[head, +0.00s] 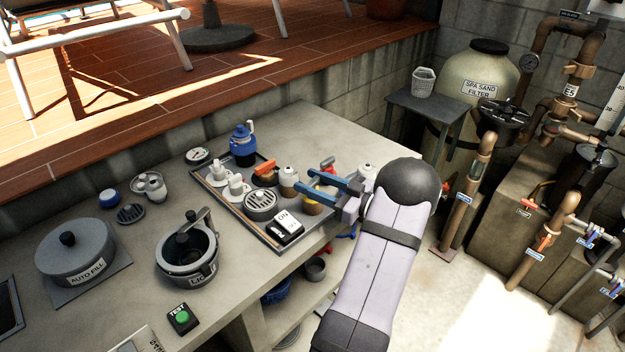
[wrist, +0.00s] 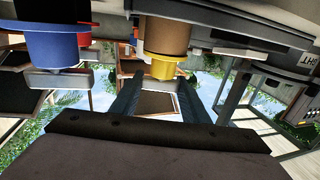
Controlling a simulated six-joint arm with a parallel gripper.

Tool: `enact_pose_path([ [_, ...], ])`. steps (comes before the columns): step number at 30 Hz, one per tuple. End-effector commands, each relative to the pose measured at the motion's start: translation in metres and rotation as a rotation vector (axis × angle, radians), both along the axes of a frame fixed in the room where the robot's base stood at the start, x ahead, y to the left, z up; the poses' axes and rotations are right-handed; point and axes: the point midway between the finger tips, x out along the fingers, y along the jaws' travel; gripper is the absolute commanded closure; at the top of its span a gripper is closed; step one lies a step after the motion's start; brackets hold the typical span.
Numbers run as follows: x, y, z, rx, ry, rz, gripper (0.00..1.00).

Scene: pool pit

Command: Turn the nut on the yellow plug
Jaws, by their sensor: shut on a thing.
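The yellow plug (wrist: 163,68) shows in the wrist view as a yellow ring against a brown cylindrical body (wrist: 167,36). My gripper (wrist: 157,88) is shut on it, with one dark blue finger on each side. In the head view my gripper (head: 307,182) reaches in from the right over the tray's right part. A yellow-brown fitting (head: 313,208) shows just under the fingers there, partly hidden by them.
The tray (head: 225,215) holds white fittings (head: 237,187), a round drain (head: 261,203) and a black-and-white switch box (head: 286,227). A blue-and-red part (wrist: 55,47) is near in the wrist view.

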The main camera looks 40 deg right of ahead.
Motion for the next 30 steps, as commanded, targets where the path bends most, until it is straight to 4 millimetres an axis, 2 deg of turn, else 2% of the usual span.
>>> enact_pose_path([
  [15, 0.0010, 0.0032, -0.0016, 0.000, 0.001, -0.462, 0.81],
  [30, 0.0008, 0.0011, -0.0001, -0.002, -0.003, -0.688, 0.81],
])
